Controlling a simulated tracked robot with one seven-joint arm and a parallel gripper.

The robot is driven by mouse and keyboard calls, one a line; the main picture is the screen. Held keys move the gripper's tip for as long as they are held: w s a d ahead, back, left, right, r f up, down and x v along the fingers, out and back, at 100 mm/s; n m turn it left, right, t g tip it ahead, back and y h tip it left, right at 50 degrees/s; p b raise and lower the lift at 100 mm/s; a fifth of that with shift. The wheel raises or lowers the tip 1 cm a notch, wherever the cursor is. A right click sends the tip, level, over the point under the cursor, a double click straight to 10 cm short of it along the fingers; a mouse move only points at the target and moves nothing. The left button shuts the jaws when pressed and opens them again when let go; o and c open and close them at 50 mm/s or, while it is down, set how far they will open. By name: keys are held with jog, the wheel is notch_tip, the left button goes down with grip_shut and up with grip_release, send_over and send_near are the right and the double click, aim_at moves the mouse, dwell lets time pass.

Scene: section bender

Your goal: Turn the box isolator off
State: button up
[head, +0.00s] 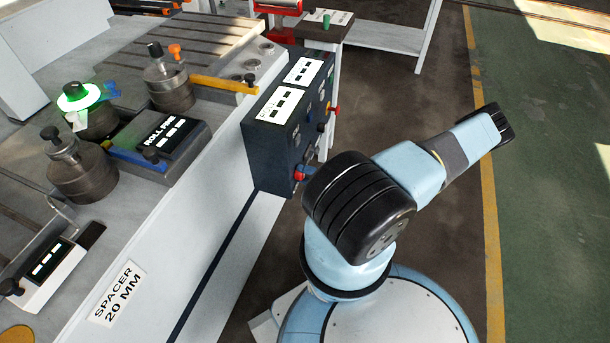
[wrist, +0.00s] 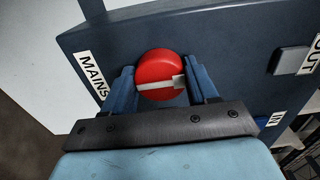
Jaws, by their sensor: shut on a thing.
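The box isolator is a round red knob (wrist: 158,70) with a white bar across its face, on the dark blue control box (wrist: 110,40). The white bar lies nearly level in the wrist view, its right end slightly higher. A MAINS label (wrist: 92,75) is to the left of the knob. My gripper (wrist: 161,78) has its two blue fingers on the left and right sides of the knob, shut on it. In the head view the control box (head: 262,150) stands at the machine's side, and a red knob (head: 300,174) shows low on it. My arm hides the area nearby.
A grey button (wrist: 290,60) with an OUT label (wrist: 314,55) is right of the knob, with an IN label (wrist: 276,119) below. Another red control (head: 333,109) is farther along the box. The machine table (head: 215,130) is left; open floor is right.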

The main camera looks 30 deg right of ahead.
jog(key=o, duration=0.8)
jog(key=shift+a, duration=0.45)
jog(key=shift+o, duration=1.3)
jog(key=shift+d, duration=0.15)
jog(key=shift+d, duration=0.1)
jog(key=shift+s+d, duration=0.35)
jog(key=v, duration=1.2)
jog(key=shift+s+d+f, duration=0.15)
jog(key=shift+s+d, duration=0.1)
jog(key=shift+s, duration=0.05)
